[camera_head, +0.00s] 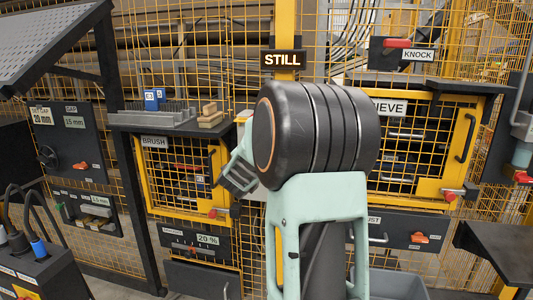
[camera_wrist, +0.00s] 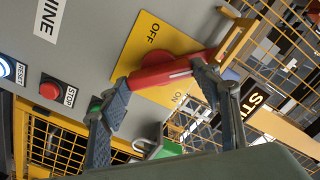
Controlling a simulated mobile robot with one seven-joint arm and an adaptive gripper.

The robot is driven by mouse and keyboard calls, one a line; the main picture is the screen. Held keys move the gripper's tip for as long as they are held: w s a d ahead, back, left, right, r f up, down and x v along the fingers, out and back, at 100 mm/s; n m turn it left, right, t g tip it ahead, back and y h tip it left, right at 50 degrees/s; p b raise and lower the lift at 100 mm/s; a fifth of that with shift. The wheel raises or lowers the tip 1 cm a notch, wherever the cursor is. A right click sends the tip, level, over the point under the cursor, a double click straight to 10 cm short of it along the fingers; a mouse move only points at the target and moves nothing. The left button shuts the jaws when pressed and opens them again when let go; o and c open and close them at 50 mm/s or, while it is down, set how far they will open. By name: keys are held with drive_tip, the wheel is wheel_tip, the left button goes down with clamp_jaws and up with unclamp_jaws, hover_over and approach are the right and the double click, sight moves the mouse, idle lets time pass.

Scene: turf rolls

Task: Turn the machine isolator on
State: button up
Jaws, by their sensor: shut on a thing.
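The isolator's red handle (camera_wrist: 172,72) shows in the wrist view on a yellow plate (camera_wrist: 140,50) marked OFF and ON. The handle lies across the plate between the two words, and I cannot tell which one it points to. My gripper (camera_wrist: 163,84) is shut on the red handle, with one dark finger at each end of it. In the head view my arm hides the isolator, and the fingers' hold cannot be seen there.
On the grey panel in the wrist view are a red STOP button (camera_wrist: 50,89), a lit RESET button (camera_wrist: 5,68) and a green padlock-like item (camera_wrist: 165,149). A STILL sign (camera_head: 284,60) shows above my arm. Yellow mesh doors (camera_head: 185,180) and shelves stand close around.

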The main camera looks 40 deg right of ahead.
drive_tip(key=shift+f+m+b, duration=0.1)
drive_tip(key=shift+m+b, duration=4.2)
drive_tip(key=shift+b, duration=0.4)
drive_tip(key=shift+m, duration=0.3)
drive_tip(key=o, duration=1.2)
drive_tip(key=shift+c, duration=0.2)
drive_tip(key=shift+a, duration=0.1)
drive_tip(key=v, duration=0.7)
drive_tip(key=shift+s, duration=0.2)
drive_tip(key=shift+a, duration=0.1)
